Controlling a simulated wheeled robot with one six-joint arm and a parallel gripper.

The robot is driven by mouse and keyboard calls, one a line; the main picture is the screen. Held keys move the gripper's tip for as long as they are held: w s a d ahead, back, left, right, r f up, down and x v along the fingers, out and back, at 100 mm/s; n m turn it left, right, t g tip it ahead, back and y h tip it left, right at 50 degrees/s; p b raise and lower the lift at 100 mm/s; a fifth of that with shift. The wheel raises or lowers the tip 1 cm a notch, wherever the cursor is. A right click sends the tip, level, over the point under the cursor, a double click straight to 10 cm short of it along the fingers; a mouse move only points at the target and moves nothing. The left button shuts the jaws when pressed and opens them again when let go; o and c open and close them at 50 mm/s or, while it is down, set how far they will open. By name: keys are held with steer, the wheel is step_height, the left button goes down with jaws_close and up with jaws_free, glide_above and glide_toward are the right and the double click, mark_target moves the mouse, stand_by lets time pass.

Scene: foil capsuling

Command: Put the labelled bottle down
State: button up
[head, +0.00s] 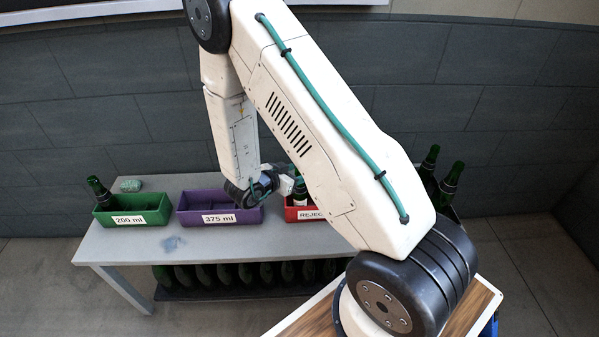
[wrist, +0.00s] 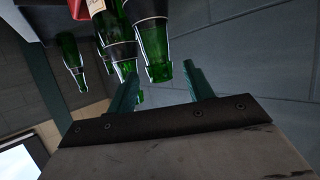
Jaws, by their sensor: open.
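My gripper (head: 287,184) is beside a green bottle (head: 300,194) at the red REJECT bin (head: 294,214) in the head view; my arm hides much of this spot. In the wrist view my two teal fingers (wrist: 161,78) are spread apart. The end of a green bottle with a dark band (wrist: 156,70) shows between and beyond them; I cannot tell whether they touch it. Another green bottle beside it carries a pale label (wrist: 96,5). I cannot tell which wrist-view bottle matches the one at the red bin.
A green 200 ml bin (head: 152,216) holds a dark bottle (head: 100,194). A greenish lump (head: 131,185) lies behind on the grey table (head: 175,183).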

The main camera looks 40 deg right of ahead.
steer(key=v, duration=0.9)
steer(key=w+a+r+n+t+y, duration=0.1)
steer(key=w+a+r+t+y, duration=0.25)
steer(key=w+r+y, duration=0.2)
steer(key=w+a+r+n+t+y, duration=0.25)
steer(key=a+r+n+y, duration=0.5)
steer(key=r, duration=0.55)
steer(key=s+a+r+n+g+y, duration=0.2)
steer(key=s+r, duration=0.2)
steer(key=s, duration=0.4)
steer(key=s+a+r+n+g+y, duration=0.1)
steer(key=s+r+n, duration=0.2)
steer(key=s+r, duration=0.35)
steer(key=s+d+n+g+h, duration=0.1)
steer(key=s+d+g, duration=0.1)
steer(key=s, duration=0.7)
steer(key=s+d+n+g+h, duration=0.1)
steer(key=s+d, duration=0.4)
steer(key=s, duration=0.5)
steer(key=shift+d+r+g+h, duration=0.3)
steer(key=shift+g+h, duration=0.1)
steer(key=shift+g, duration=0.3)
